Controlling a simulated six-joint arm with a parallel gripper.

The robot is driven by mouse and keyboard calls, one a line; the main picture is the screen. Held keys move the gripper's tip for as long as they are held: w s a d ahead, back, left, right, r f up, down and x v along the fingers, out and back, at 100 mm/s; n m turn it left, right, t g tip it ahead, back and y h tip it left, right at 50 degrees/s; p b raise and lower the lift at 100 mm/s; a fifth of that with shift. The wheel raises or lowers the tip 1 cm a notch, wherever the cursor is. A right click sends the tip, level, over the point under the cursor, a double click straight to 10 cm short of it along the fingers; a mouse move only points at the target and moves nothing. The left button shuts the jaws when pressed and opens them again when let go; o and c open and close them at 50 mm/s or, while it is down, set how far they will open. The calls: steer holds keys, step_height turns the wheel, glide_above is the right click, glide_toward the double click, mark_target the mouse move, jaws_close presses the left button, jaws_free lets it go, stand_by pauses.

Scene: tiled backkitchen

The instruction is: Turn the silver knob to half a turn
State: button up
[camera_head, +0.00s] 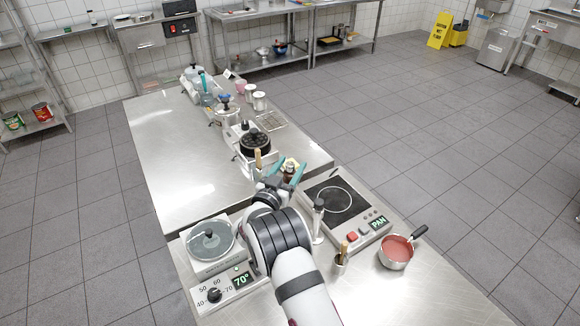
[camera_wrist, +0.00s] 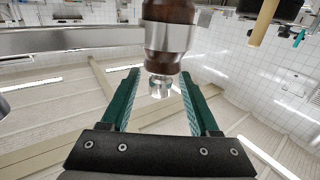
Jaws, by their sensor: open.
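A brown pepper mill with a metal band (camera_wrist: 168,38) appears upside down in the wrist view. Its small silver knob (camera_wrist: 160,88) lies between the two teal fingers of my gripper (camera_wrist: 161,75). The fingers are open, with a visible gap on both sides of the knob. In the head view my gripper (camera_head: 286,172) is over the near edge of the steel table, and its fingers stand on either side of the dark mill (camera_head: 288,174). The knob is too small to make out there.
A hot plate (camera_head: 345,197) with a PAN display and a saucepan of red contents (camera_head: 396,252) are to the right. A black pan (camera_head: 254,143) sits behind.

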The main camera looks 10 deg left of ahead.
jaws_close()
steer(key=shift+a+m+g+h, duration=0.15)
steer(key=shift+m+g+h, duration=0.15)
steer(key=shift+m+h, duration=0.7)
steer(key=m+g+h, duration=0.1)
steer(key=h, duration=0.1)
steer(key=m+g+h, duration=0.1)
steer(key=h, duration=0.1)
steer(key=shift+m+h, duration=0.3)
jaws_free()
steer(key=s+a+r, duration=0.2)
steer(key=s+r, duration=0.2)
steer(key=r, duration=0.3)
steer(key=shift+a, duration=0.25)
